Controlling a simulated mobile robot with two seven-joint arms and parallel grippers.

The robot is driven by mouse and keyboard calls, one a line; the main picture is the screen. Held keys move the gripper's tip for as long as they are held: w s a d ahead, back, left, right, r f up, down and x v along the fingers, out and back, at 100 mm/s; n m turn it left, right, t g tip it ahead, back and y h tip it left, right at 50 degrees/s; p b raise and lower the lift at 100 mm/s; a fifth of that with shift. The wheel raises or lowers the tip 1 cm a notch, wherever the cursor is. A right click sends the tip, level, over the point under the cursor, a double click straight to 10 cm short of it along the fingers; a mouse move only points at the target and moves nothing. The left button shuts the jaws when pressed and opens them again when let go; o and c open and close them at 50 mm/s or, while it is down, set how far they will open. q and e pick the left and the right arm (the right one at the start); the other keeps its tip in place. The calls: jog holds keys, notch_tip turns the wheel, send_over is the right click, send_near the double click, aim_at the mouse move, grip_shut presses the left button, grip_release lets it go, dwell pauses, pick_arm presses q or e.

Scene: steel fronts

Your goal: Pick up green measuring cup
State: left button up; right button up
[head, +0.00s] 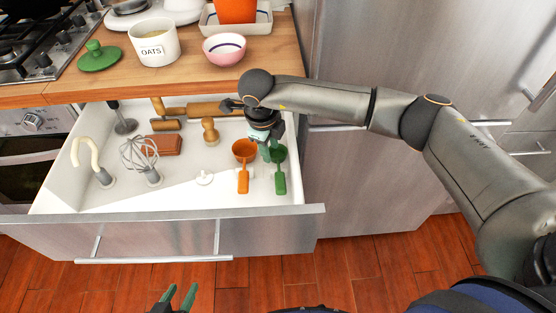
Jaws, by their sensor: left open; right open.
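The green measuring cup (280,180) lies in the open drawer at its right end, its handle pointing toward the drawer front. My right gripper (270,152) is open above the back of the green cup's bowl and partly hides it. I cannot tell whether the fingers touch the cup. My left gripper (178,297) is open and empty at the bottom edge of the view, in front of the drawer and low over the floor.
An orange measuring cup (243,178) lies just left of the green one. The drawer (180,222) also holds a whisk (139,153), a wooden pestle-like piece (210,132), a brown block (164,145) and a rolling pin. The counter above carries an oats jar (154,44) and a bowl (224,49).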

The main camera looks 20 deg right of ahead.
aim_at(273, 165)
jog(key=f, duration=0.3)
jog(key=shift+w+d+f, duration=0.15)
jog(key=shift+d+f, duration=0.2)
jog(key=shift+d, duration=0.05)
jog(key=shift+c, duration=0.3)
grip_shut()
dwell(0.7)
